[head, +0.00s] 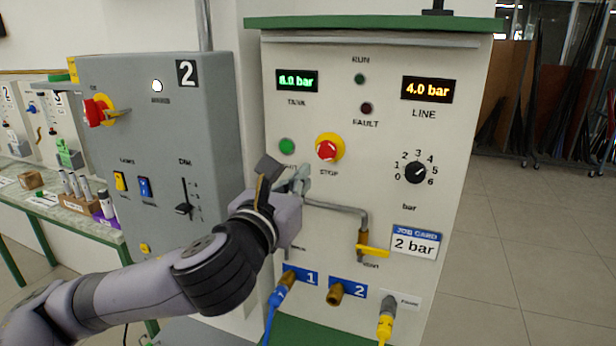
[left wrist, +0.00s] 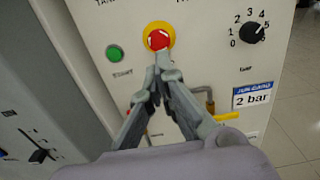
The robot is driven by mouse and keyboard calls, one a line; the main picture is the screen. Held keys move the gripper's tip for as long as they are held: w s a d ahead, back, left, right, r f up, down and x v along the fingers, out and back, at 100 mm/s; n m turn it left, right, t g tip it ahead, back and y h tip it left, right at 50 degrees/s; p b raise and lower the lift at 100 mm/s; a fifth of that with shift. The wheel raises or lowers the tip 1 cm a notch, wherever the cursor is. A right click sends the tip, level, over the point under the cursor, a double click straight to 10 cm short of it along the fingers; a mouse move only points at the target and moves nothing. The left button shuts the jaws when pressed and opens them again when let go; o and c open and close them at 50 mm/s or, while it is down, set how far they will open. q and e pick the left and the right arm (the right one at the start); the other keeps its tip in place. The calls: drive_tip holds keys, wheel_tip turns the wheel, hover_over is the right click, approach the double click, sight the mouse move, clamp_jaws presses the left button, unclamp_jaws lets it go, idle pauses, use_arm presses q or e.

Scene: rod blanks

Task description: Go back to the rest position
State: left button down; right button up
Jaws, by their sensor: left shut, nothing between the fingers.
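My left arm reaches in from the lower left in the head view. Its gripper (head: 298,182) is in front of the white control panel (head: 450,120), just below the red STOP button (head: 327,149). In the left wrist view the gripper (left wrist: 160,65) is shut and empty, its fingertips overlapping the lower edge of the STOP button (left wrist: 159,40). I cannot tell whether they touch it. The green START button (head: 287,146) is to the left of STOP. My right gripper is not in view.
A grey cabinet (head: 150,110) marked 2 stands close on the left. Below the gripper are a pipe with a yellow-handled valve (head: 372,251), a blue hose plug (head: 281,290) in port 1, and an open brass port 2 (head: 336,294). The floor (head: 530,230) at right is clear.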

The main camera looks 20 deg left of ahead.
use_arm(q)
drive_tip(key=shift+s, duration=0.65)
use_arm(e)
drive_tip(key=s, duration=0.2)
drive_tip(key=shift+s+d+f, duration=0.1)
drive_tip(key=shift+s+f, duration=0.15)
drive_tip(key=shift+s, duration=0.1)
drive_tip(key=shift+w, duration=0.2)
